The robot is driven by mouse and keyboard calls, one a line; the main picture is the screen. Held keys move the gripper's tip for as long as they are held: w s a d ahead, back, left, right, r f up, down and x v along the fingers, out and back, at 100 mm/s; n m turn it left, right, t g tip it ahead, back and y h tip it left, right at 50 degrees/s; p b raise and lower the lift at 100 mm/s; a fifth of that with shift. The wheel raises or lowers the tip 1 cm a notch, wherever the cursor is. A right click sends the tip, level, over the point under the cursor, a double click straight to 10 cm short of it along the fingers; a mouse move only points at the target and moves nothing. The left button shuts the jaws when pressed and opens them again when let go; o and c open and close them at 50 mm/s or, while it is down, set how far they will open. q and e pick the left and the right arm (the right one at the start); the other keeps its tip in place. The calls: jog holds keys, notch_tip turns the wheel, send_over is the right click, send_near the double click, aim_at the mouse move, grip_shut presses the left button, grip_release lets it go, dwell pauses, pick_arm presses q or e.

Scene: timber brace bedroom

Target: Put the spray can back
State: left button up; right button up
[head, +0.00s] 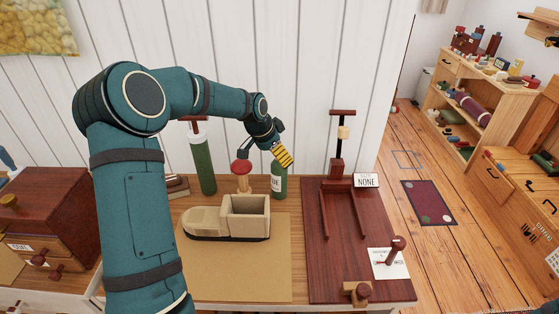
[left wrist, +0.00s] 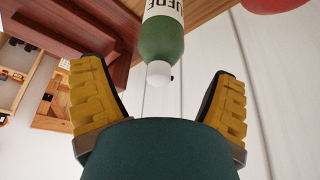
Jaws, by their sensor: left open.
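The spray can (head: 279,181) is green with a white label and stands upright near the back of the bench, against the white plank wall. In the left wrist view the can (left wrist: 160,38) points its white nozzle (left wrist: 158,74) towards my palm, between the two yellow-padded fingers. My left gripper (head: 265,155) is open and empty just above the can; it also shows in the left wrist view (left wrist: 158,85). The gripper partly hides the can's top in the head view. My right gripper is not in view.
A red-topped wooden piece (head: 241,170) stands close left of the can. A beige shoe-shaped tray (head: 213,226) sits in front. A green cylinder with a red handle (head: 203,165) stands further left. A dark red board (head: 327,275) with a "NONE" sign (head: 366,181) lies right.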

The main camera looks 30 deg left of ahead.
pick_arm(q)
jog(key=v, duration=0.7)
jog(key=shift+p, duration=0.45)
